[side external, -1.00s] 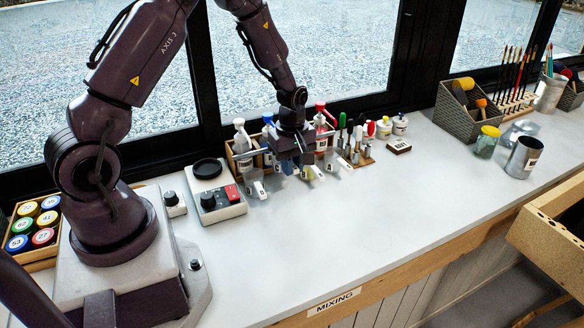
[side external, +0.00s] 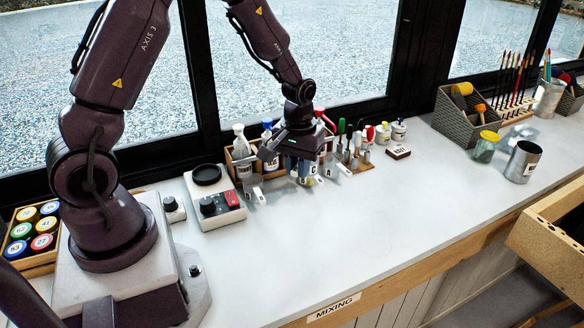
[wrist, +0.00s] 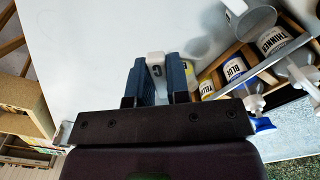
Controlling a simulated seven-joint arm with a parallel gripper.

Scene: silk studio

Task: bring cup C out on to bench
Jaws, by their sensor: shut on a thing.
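My gripper (wrist: 158,78) shows in the wrist view with its two blue fingers on either side of a white tag marked C, part of cup C (wrist: 156,65). It is shut on this tag; the cup's body is mostly hidden behind the fingers. In the side view my gripper (side external: 298,168) is low in front of the bottle rack, among small clear cups with white tags. Which of those tags is C is too small to tell there. One clear cup (side external: 253,187) stands to the left and another (side external: 332,165) to the right.
A wooden rack (side external: 243,170) of pump bottles stands behind the cups. A scale-like device with a red switch (side external: 232,197) is on the left. Upright tools and small jars (side external: 383,132) are on the right. The grey bench (side external: 350,235) in front is clear.

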